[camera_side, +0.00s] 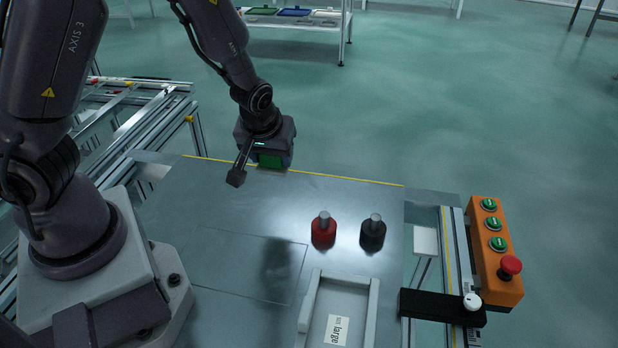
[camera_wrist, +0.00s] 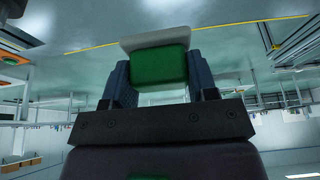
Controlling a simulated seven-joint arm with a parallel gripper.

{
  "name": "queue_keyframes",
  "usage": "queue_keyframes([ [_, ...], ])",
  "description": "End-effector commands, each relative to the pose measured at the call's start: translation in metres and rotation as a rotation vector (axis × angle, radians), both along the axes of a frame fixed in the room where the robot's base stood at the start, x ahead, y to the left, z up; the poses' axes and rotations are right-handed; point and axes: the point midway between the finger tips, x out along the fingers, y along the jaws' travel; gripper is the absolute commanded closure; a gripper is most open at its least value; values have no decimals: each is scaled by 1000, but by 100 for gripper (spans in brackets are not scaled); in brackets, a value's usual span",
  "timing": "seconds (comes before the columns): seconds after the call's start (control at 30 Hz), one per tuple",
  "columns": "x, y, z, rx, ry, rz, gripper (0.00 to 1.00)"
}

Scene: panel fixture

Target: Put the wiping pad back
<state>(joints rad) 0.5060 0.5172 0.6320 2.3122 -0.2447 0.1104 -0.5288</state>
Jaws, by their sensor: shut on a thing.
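The wiping pad is a green block with a pale grey layer along one face. In the wrist view the pad (camera_wrist: 159,68) sits between the two dark fingers of my gripper (camera_wrist: 160,78). In the side view the pad's green face (camera_side: 270,161) shows at the end of my gripper (camera_side: 266,150), above the far edge of the metal table. My gripper is shut on the pad and holds it up off the table. The pad's sides are hidden by the fingers.
A red bottle (camera_side: 323,232) and a black bottle (camera_side: 372,235) stand mid-right on the metal table (camera_side: 215,205). A pale tray (camera_side: 305,312) with a label is in front. An orange button box (camera_side: 508,287) and a black bar with a white knob (camera_side: 471,301) are at right. The table's left-centre is clear.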

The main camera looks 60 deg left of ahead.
Motion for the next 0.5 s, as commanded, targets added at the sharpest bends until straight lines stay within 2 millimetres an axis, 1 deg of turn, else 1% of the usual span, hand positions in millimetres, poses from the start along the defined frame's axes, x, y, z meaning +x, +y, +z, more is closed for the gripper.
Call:
queue_keyframes([
  [0.03, 12, 4, -7, 2, 2, 5, 69],
  [0.17, 44, 10, -22, 1, 3, 3, 69],
  [0.2, 52, 12, -28, 1, 3, 3, 69],
  [0.3, 67, 14, -49, 0, 4, 3, 69],
  [0.4, 80, 16, -63, 0, 2, 2, 69],
  [0.5, 87, 17, -72, 0, 1, 0, 69],
])
